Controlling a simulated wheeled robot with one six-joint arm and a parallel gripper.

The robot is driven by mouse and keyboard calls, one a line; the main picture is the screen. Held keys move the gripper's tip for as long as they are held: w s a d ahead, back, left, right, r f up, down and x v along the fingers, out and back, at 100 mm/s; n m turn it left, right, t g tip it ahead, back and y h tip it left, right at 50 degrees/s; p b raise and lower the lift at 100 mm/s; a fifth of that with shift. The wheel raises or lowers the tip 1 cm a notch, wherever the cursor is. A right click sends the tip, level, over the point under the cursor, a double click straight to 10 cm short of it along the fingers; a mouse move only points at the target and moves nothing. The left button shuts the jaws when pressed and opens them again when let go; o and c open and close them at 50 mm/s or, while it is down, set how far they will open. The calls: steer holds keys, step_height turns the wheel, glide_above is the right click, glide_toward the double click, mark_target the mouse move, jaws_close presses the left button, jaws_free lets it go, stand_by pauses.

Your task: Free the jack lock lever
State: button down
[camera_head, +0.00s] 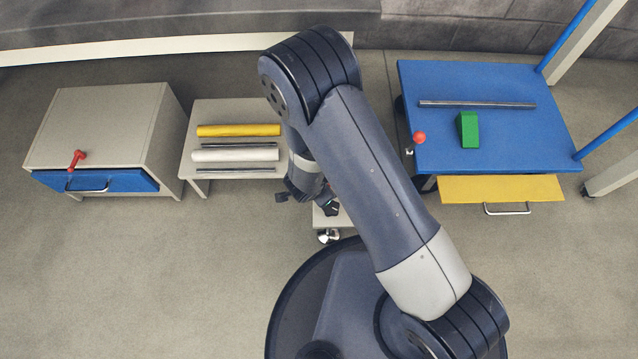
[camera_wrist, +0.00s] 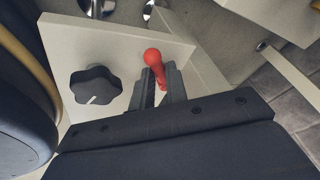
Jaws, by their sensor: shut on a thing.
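A red lever with a round ball end (camera_wrist: 152,57) stands up between the two dark fingers of my gripper (camera_wrist: 159,80) in the wrist view. The fingers are shut on the lever, with its ball showing beyond their tips. The lever is at a light grey panel (camera_wrist: 120,45), beside a black lobed knob (camera_wrist: 96,88) with a white mark. Where the lever joins its mount is hidden by my gripper. In the head view my arm covers most of this spot; a small part of the light panel (camera_head: 319,219) shows under my wrist.
A blue-topped table (camera_head: 500,145) with a green block (camera_head: 467,130), a grey rod (camera_head: 477,104) and a red ball-ended lever (camera_head: 419,137) stands right. A low table (camera_head: 188,172) with rolls and a cabinet (camera_head: 100,125) with a red handle (camera_head: 77,158) stand left.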

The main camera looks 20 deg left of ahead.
steer(key=shift+s+d+f+n+y+b, duration=0.1)
steer(key=shift+d+n+y+b, duration=0.2)
steer(key=shift+n+b, duration=0.45)
steer(key=shift+s+d+n+y+b, duration=0.1)
steer(key=shift+d+n+y+b, duration=0.15)
steer(key=shift+n+b, duration=0.5)
steer(key=c, duration=1.7)
jaws_free()
steer(key=p+v, duration=0.6)
steer(key=v, duration=0.5)
steer(key=shift+p, duration=0.3)
steer(key=shift+d+f, duration=0.1)
